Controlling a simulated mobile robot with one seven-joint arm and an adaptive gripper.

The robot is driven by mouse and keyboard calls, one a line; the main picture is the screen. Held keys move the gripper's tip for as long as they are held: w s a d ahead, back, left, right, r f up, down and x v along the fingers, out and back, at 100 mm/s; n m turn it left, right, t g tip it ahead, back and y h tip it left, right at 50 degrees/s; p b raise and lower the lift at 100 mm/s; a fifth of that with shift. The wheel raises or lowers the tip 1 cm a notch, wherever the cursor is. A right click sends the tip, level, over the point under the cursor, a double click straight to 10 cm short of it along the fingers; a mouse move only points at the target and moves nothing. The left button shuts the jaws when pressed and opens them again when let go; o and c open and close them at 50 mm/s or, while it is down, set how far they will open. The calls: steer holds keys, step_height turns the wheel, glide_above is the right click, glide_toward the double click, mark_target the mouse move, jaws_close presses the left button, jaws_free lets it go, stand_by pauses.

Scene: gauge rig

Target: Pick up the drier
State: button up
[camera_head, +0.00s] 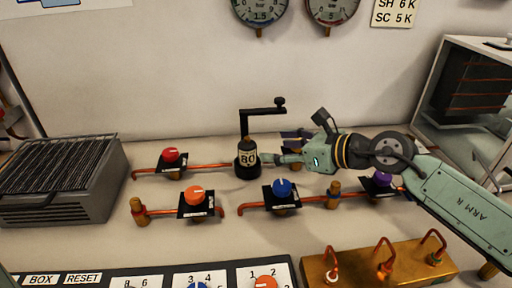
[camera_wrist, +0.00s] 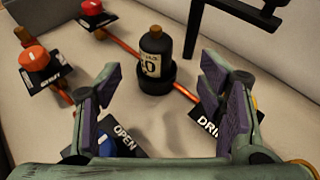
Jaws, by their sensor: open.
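The drier appears to be the dark bottle-shaped canister (camera_head: 247,157) with a cream label, upright in a black round holder at mid-table. In the wrist view the canister (camera_wrist: 155,58) stands ahead of my fingers, roughly centred in the gap between them. My gripper (camera_head: 268,158) is open and empty, just right of the canister in the head view and pointing left at it.
A black crank arm (camera_head: 262,112) rises close by the canister. Copper pipes with red (camera_head: 171,156), orange (camera_head: 195,197), blue (camera_head: 282,189) and purple (camera_head: 382,180) knobs surround it. A grey finned box (camera_head: 60,180) stands left, a brass manifold (camera_head: 350,268) in front.

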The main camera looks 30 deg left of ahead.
mark_target(252, 146)
steer(key=x, duration=0.2)
steer(key=p+x, duration=0.1)
steer(key=x, duration=0.1)
steer(key=shift+s+a+r, duration=0.15)
steer(key=shift+s+a, duration=0.05)
steer(key=shift+s, duration=0.1)
steer(key=p+x, duration=0.3)
steer(key=x, duration=0.2)
steer(key=shift+w+a, duration=0.1)
steer(key=shift+a, duration=0.35)
steer(key=shift+c, duration=0.4)
steer(key=c, duration=1.4)
